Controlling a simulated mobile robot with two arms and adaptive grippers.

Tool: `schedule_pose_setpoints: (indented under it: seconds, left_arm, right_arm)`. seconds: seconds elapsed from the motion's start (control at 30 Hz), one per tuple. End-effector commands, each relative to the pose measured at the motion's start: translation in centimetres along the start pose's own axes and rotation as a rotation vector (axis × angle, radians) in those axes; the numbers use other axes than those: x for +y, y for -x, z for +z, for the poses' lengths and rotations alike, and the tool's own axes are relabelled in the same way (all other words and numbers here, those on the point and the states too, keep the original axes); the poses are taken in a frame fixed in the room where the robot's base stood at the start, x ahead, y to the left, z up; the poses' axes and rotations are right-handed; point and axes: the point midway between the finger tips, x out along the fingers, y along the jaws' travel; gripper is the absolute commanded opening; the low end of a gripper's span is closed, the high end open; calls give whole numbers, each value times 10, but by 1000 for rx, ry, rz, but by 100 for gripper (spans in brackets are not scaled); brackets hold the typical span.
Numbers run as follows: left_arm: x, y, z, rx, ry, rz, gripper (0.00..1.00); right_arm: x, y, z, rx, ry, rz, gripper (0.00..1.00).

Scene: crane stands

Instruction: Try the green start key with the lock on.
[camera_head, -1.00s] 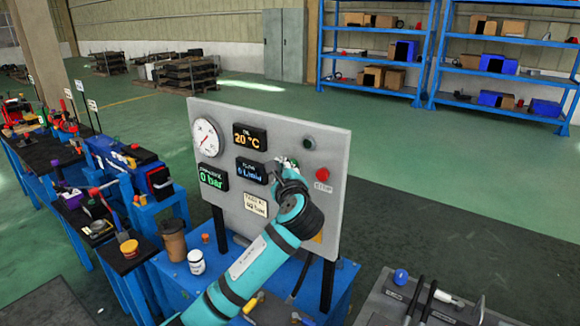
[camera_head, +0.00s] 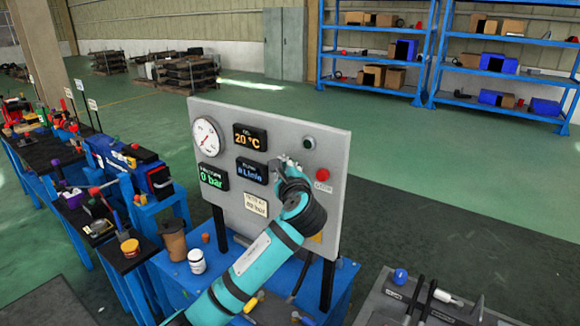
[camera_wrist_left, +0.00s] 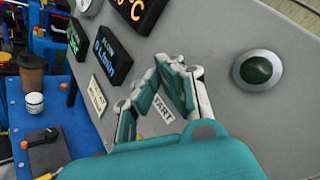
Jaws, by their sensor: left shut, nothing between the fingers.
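The grey upright control panel (camera_head: 268,222) stands on the blue bench. My left gripper (camera_head: 284,163) is shut and empty, its fingertips at the panel face, right of the flow display (camera_head: 252,171). In the left wrist view the closed fingers (camera_wrist_left: 176,72) are above a START label (camera_wrist_left: 161,122). No start key shows there; the fingers cover that spot, so touching or pressing cannot be told. A dark green round fitting with a silver ring (camera_wrist_left: 258,69), also in the head view (camera_head: 309,142), is apart from the fingers and looks unlit. I cannot make out the lock. My right gripper is out of view.
The panel also carries a gauge (camera_head: 207,137), a 20 °C display (camera_head: 250,137), a 0 bar display (camera_head: 214,177) and a red STOP button (camera_head: 322,174). A brown cup (camera_head: 173,240) and white jar (camera_head: 197,261) stand on the bench, left of my arm.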

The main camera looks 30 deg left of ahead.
Motion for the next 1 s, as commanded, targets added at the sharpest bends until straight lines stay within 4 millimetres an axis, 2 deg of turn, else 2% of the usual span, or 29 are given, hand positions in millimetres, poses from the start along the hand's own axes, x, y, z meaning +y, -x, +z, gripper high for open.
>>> schedule_pose_setpoints:
  seconds: [0.33,0.63,1.0]
  left_arm:
    - [1,2,1,1,-1,0,0]
    - [9,12,9,1,-1,-1,0]
    - [11,14,10,0,-1,0,0]
  right_arm:
    - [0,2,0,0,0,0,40]
    - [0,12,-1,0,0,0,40]
    - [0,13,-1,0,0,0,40]
